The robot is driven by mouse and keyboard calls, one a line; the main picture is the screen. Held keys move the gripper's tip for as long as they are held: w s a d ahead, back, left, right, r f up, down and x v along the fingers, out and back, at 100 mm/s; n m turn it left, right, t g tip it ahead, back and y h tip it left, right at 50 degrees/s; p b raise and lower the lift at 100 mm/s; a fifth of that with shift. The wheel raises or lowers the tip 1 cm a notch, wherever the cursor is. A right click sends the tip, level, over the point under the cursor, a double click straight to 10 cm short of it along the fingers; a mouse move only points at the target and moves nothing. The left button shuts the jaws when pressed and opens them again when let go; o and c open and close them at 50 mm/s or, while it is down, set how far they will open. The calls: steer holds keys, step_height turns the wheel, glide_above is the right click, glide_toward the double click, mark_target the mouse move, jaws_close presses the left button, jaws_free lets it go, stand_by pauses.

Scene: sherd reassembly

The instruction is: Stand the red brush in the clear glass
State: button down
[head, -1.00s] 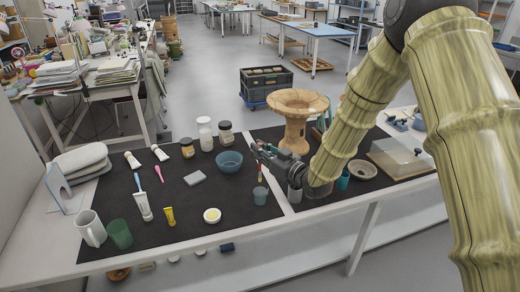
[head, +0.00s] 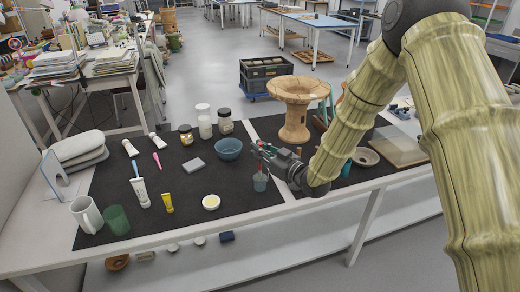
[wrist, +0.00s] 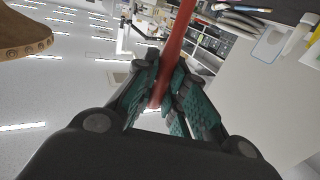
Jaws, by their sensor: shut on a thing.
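My gripper (head: 258,153) is shut on the red brush (wrist: 178,40). In the wrist view the brush's red shaft passes between the teal finger pads (wrist: 165,85) and runs to the top edge of the picture. In the head view the brush is only a thin reddish trace below the fingers. Beneath them a small blue-grey see-through tumbler (head: 260,183) stands upright on the dark mat. I cannot tell whether the brush's lower end is above the tumbler's rim or inside it. The tumbler is not visible in the wrist view.
A blue bowl (head: 229,150) stands left of my gripper, and a wooden pedestal (head: 295,120) stands behind it.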

steer(key=shift+f, duration=0.35)
steer(key=c, duration=1.4)
jaws_free()
steer(key=v, duration=1.2)
